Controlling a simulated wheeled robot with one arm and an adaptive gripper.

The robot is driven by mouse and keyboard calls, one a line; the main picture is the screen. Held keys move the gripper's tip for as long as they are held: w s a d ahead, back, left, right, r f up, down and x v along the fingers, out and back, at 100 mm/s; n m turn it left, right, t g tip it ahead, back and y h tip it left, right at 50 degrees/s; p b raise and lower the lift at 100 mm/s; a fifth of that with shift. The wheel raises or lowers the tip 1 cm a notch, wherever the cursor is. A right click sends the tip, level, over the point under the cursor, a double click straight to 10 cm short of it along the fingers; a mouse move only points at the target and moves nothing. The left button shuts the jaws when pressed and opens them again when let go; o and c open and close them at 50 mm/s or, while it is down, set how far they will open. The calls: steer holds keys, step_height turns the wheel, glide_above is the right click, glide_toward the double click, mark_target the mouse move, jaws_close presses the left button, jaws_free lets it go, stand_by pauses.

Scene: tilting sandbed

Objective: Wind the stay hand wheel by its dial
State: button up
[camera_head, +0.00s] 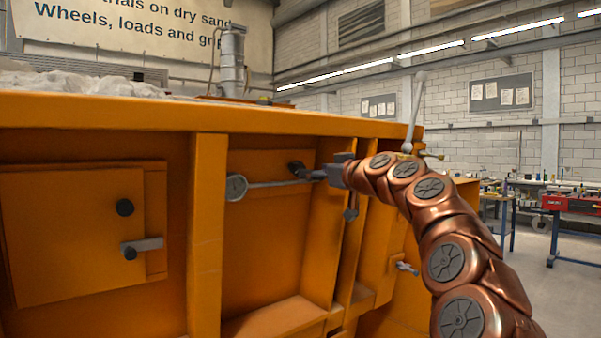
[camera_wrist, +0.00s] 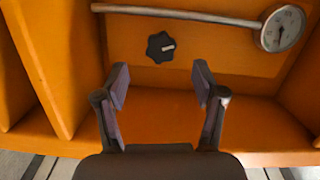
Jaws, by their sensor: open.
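A black lobed hand wheel (camera_wrist: 160,47) with a pale mark sits on the orange panel in the wrist view. A round white-faced dial (camera_wrist: 283,28) is on the end of a grey rod (camera_wrist: 190,15); the dial also shows in the head view (camera_head: 237,187). My gripper (camera_wrist: 160,85) is open and empty. Its fingertips are apart, below the wheel in the wrist view and not around it. In the head view my gripper (camera_head: 318,174) is close to the panel; its fingers are small there.
Orange ribs (camera_head: 207,230) stand out on both sides of the panel bay. A ledge (camera_head: 275,318) lies at its bottom. To the left, a door carries a round black knob (camera_head: 124,207) and a grey latch (camera_head: 141,247). A lever (camera_head: 413,110) rises near the box's right corner.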

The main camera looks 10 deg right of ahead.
mark_target(296, 168)
steer(key=shift+p+x, duration=1.1)
steer(key=shift+x, duration=2.3)
steer(key=shift+a, duration=0.1)
steer(key=c, duration=1.1)
